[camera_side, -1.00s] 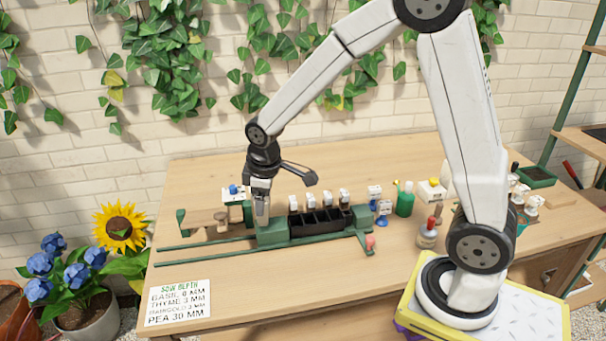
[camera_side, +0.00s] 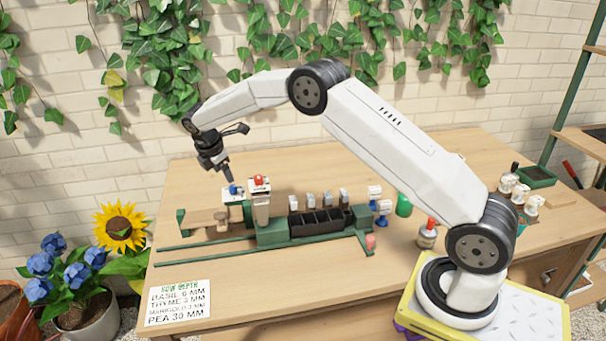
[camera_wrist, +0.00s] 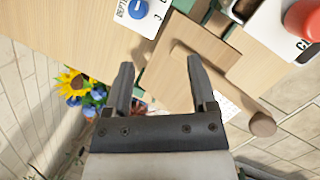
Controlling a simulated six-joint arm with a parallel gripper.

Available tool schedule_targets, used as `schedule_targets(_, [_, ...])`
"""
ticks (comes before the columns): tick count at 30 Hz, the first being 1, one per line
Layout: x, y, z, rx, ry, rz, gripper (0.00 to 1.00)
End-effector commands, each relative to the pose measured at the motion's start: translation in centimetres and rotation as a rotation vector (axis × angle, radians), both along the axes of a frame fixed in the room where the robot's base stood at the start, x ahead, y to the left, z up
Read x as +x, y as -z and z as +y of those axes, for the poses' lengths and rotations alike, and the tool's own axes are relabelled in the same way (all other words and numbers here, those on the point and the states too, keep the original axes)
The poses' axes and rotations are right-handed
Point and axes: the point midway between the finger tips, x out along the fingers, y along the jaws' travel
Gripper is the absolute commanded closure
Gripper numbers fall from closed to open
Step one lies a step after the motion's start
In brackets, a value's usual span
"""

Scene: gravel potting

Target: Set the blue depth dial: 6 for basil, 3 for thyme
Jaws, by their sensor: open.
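The blue depth dial (camera_side: 235,189) sits on a small white plate (camera_side: 231,199) at the back left of the bench. In the wrist view the blue dial (camera_wrist: 138,9) is at the top edge, partly cut off, on a white lettered plate (camera_wrist: 127,20). Its setting is not readable. My gripper (camera_side: 226,178) is just above and beside the dial, tilted. In the wrist view my gripper (camera_wrist: 160,68) has its two fingers apart with nothing held between them. A printed sign (camera_side: 178,303) reads basil 6 mm and thyme 3 mm.
A dark compartment tray (camera_side: 320,221) with several white tags stands to the right on a green rail. A wooden slider (camera_side: 207,215) lies to the left.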

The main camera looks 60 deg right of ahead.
Motion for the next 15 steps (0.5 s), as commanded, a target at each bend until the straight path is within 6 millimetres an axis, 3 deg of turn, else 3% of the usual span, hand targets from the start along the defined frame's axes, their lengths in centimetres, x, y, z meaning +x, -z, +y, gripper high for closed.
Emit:
schedule_targets(6, [2.1, 1.3, -1.5, -0.057, -0.13, 0.075, 0.27])
schedule_targets(15, [2.8, 1.8, -2.3, -0.088, -0.201, 0.119, 0.27])
